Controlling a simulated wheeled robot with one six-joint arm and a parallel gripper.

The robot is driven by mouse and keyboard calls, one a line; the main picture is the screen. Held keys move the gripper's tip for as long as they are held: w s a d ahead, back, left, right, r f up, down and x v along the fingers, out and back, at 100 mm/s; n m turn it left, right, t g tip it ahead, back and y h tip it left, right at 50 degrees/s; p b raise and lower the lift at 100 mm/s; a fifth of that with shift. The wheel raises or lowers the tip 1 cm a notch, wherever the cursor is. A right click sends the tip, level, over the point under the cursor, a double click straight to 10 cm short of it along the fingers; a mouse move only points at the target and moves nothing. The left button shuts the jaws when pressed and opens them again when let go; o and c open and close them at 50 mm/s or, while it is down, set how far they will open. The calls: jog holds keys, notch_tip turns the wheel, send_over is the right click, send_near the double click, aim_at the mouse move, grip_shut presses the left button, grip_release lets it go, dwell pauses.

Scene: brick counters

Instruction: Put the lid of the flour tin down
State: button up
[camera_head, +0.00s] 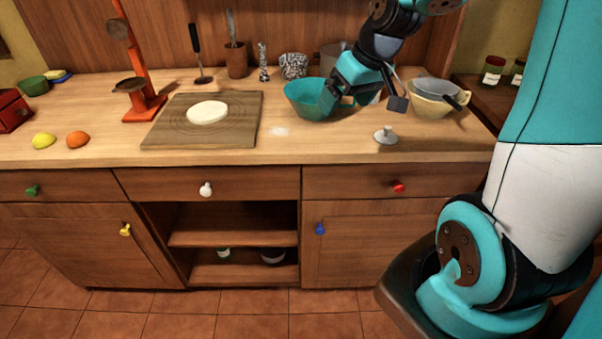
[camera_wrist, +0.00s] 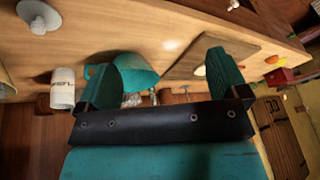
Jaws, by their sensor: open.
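The grey round lid (camera_head: 386,136) with a small knob lies knob-up on the counter near its front edge, right of centre. It also shows at the upper left of the wrist view (camera_wrist: 38,16). The flour tin (camera_wrist: 63,88) is a white lettered cylinder in the wrist view; in the head view it is mostly hidden behind my arm. My gripper (camera_head: 337,100) is above the counter by the teal bowl, left of the lid and apart from it. In the wrist view its two teal fingers (camera_wrist: 162,75) are spread with nothing held between them.
The teal bowl (camera_head: 303,97) stands close to my gripper. A cutting board (camera_head: 165,137) with dough (camera_head: 207,112) lies left. A cream bowl (camera_head: 432,108) with a grey sieve stands at the back right. The counter front between board and lid is mostly free.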

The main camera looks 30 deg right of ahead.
jog(key=s+a+r+n+g+y, duration=0.1)
jog(key=s+a+r+n+g, duration=0.1)
jog(key=s+a, duration=0.7)
jog(key=s+a+r+n+g+y, duration=0.1)
jog(key=s+a+n, duration=0.3)
jog(key=s+a, duration=0.5)
jog(key=a+g, duration=0.1)
jog(key=a, duration=0.4)
jog(key=shift+r+n+y, duration=0.3)
jog(key=shift+r, duration=0.1)
jog(key=shift+w, duration=0.1)
